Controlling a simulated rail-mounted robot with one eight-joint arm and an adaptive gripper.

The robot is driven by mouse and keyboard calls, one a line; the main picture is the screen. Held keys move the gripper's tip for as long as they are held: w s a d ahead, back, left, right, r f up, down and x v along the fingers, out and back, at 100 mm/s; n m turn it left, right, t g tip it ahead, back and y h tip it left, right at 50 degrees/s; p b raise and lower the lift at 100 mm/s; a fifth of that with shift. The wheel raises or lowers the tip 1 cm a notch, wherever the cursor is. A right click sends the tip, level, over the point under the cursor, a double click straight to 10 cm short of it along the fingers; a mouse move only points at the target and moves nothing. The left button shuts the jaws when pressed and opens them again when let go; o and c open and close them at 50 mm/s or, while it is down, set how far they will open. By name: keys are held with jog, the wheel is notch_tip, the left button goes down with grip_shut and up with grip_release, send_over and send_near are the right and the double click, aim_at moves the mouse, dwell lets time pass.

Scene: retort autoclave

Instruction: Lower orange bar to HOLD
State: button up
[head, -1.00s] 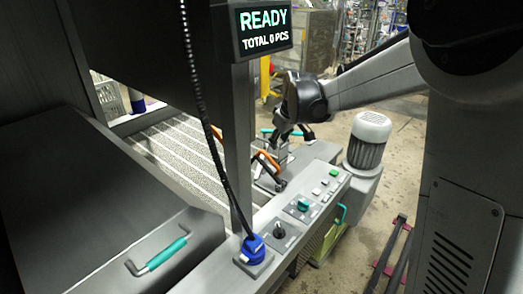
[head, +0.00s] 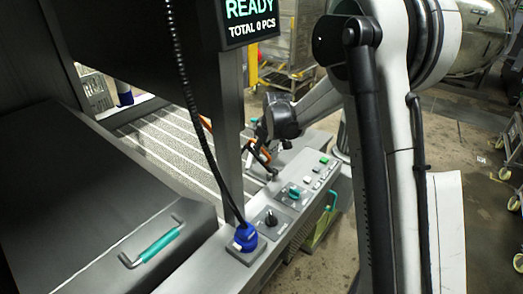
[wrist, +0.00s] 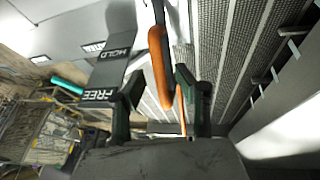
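The orange bar (wrist: 158,60) runs between the two fingers of my gripper (wrist: 159,80) in the wrist view. The fingers are open, one on each side of the bar, with a small gap visible; whether either touches cannot be told. A grey plate marked HOLD (wrist: 116,52) and FREE (wrist: 98,95) lies left of the bar, with FREE nearer my gripper. In the head view, my gripper (head: 262,148) is low at the conveyor's right edge, by an orange part (head: 207,122); my dark wrist partly hides the spot.
The control panel with a teal knob (head: 293,192) and a black knob (head: 271,218) lies in front of my gripper. A blue plug (head: 246,236) with a coiled cable is nearer. The slatted conveyor bed (head: 180,140) is to the left. A display (head: 250,20) reads READY.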

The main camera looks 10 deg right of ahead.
jog(key=shift+x, duration=1.25)
grip_shut()
